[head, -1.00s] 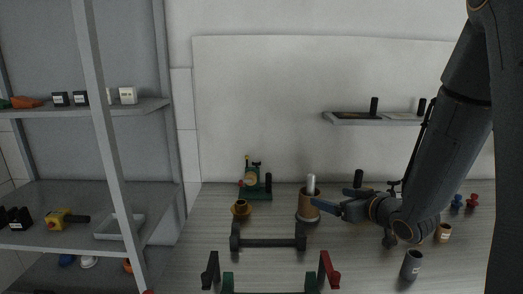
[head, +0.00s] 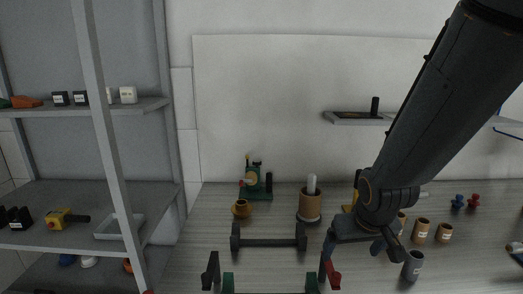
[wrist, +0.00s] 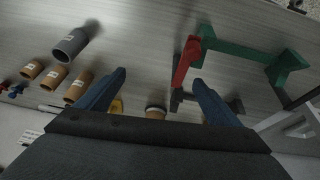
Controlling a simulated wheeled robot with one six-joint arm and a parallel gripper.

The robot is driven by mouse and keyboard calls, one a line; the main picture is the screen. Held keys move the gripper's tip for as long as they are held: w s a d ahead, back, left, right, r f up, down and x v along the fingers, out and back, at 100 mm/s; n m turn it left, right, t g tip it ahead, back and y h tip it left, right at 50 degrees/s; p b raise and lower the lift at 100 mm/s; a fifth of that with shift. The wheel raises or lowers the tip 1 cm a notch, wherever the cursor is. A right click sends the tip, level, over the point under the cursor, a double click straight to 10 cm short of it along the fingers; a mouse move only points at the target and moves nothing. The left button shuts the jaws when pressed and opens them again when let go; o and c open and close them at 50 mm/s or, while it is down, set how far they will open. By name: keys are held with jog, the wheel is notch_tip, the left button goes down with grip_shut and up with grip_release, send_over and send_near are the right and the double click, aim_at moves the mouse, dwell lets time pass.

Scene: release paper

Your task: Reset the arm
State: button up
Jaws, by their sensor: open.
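My gripper (head: 356,256) is open, with its fingers pointing down and forward over the right part of the table. In the wrist view, the two blue-grey fingers (wrist: 160,80) are spread wide with nothing between their tips. A white roll (head: 312,184) stands upright in a brown cylinder (head: 309,206) to the left of my gripper, apart from it. In the wrist view a brown round thing (wrist: 155,112) shows between the fingers, partly hidden by my gripper body.
A grey cup (head: 413,265) and several brown cups (head: 421,231) stand right of my gripper. A dark bar stand (head: 268,241) and a red and green frame (head: 331,272) are at the front. A green device (head: 255,183) stands behind. A shelf rack (head: 100,235) is left.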

jog(key=s+a+g, duration=0.2)
jog(key=s+a, duration=0.1)
jog(key=s, duration=0.3)
jog(key=f+b, duration=0.3)
jog(key=f+g+b, duration=0.1)
jog(key=f+b, duration=0.2)
jog(key=f, duration=0.1)
jog(key=s+f+g+b, duration=0.1)
jog(key=f+b, duration=0.2)
jog(key=f, duration=0.1)
jog(key=shift+s+d+m+b, duration=0.1)
jog(key=shift+d+m+b, duration=0.2)
jog(key=shift+b, duration=0.1)
jog(key=shift+s+f, duration=0.1)
jog(key=shift+f, duration=0.1)
